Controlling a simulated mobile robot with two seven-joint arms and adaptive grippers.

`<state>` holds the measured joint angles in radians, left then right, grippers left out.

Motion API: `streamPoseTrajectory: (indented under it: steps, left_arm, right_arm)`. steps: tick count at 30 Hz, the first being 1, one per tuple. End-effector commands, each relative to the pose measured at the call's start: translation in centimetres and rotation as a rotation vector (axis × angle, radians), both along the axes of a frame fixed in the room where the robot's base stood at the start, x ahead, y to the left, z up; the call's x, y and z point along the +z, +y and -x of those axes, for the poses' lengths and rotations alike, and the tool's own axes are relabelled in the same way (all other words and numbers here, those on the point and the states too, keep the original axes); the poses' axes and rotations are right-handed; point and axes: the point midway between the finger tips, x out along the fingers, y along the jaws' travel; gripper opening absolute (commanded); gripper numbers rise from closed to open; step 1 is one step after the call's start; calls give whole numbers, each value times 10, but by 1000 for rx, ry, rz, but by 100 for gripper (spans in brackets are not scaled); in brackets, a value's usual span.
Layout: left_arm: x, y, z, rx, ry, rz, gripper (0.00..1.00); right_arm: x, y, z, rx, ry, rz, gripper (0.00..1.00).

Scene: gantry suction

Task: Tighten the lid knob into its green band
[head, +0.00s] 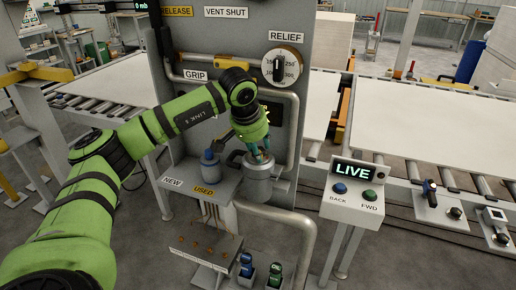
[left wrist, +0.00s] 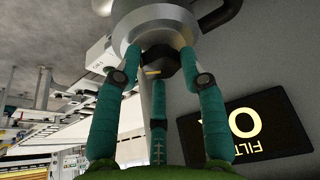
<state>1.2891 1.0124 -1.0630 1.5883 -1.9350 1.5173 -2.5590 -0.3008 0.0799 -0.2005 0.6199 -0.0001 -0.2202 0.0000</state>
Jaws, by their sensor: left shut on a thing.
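A small yellow mark (left wrist: 152,73) shows beside the knob. The gripper hides the knob in the head view. I cannot make out the green band or where the knob's pointer stands. My right gripper is not in view.
The relief dial (head: 281,67) is on the panel above. A blue-topped canister (head: 210,168) stands left of the gripper, by the NEW and USED labels. A thick pipe (head: 296,222) curves on the right. The LIVE control box (head: 352,190) stands further right.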

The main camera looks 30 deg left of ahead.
Motion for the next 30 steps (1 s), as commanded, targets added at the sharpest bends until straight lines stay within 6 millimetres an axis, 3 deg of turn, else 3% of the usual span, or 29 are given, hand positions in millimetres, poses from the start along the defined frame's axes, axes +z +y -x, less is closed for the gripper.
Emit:
streamPoseTrajectory:
  steps: [1,5,6,7,8,20,30]
  left_arm:
    - [8,4,-4,7,-25,-3,8]
    - [9,4,-4,8,-26,-1,8]
    - [9,4,-4,8,-26,-1,45]
    - [9,4,-4,8,-26,-1,57]
    - [9,4,-4,9,-27,-2,62]
    - [10,1,0,5,-14,0,62]
    - [71,0,24,6,-20,0,62]
  right_arm:
    - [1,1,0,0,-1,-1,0]
    - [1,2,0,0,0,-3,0]
    - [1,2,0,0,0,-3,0]
    - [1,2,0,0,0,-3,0]
    - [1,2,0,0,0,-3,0]
    - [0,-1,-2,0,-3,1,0]
    - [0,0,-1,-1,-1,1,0]
